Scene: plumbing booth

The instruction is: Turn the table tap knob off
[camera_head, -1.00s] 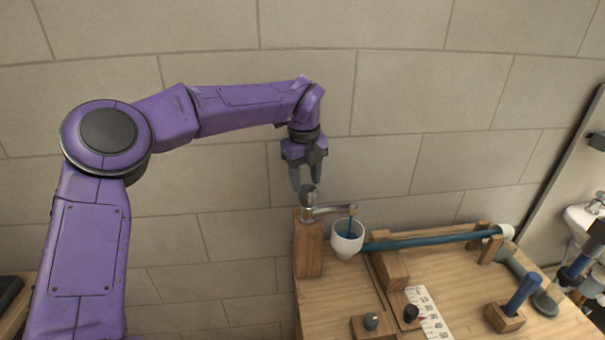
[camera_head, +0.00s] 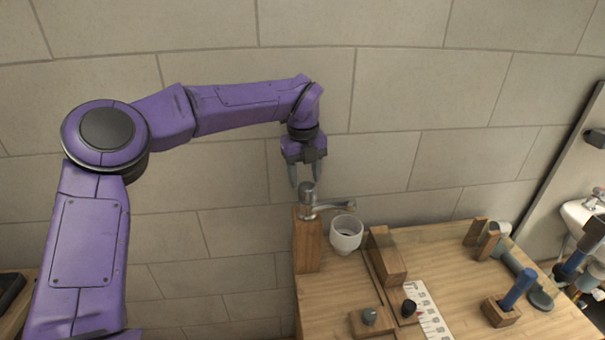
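The table tap (camera_head: 309,206) is a metal tap on a wooden post (camera_head: 307,244) at the table's left end. Its knob (camera_head: 307,189) is a short grey metal piece on top, and its spout (camera_head: 338,206) points right over a white cup (camera_head: 346,234). No blue stream shows below the spout. My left gripper (camera_head: 305,178) points down just above the knob, with its fingers apart on either side of the knob's top. It is open, and I cannot tell whether either finger touches the knob. My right gripper is not in view.
The wooden table (camera_head: 450,265) holds wooden blocks, a white ruler strip (camera_head: 428,310), small dark knobs (camera_head: 409,308) and a blue handle in a block (camera_head: 518,288). A white sink (camera_head: 582,218) stands at the right. A tiled wall is close behind my arm.

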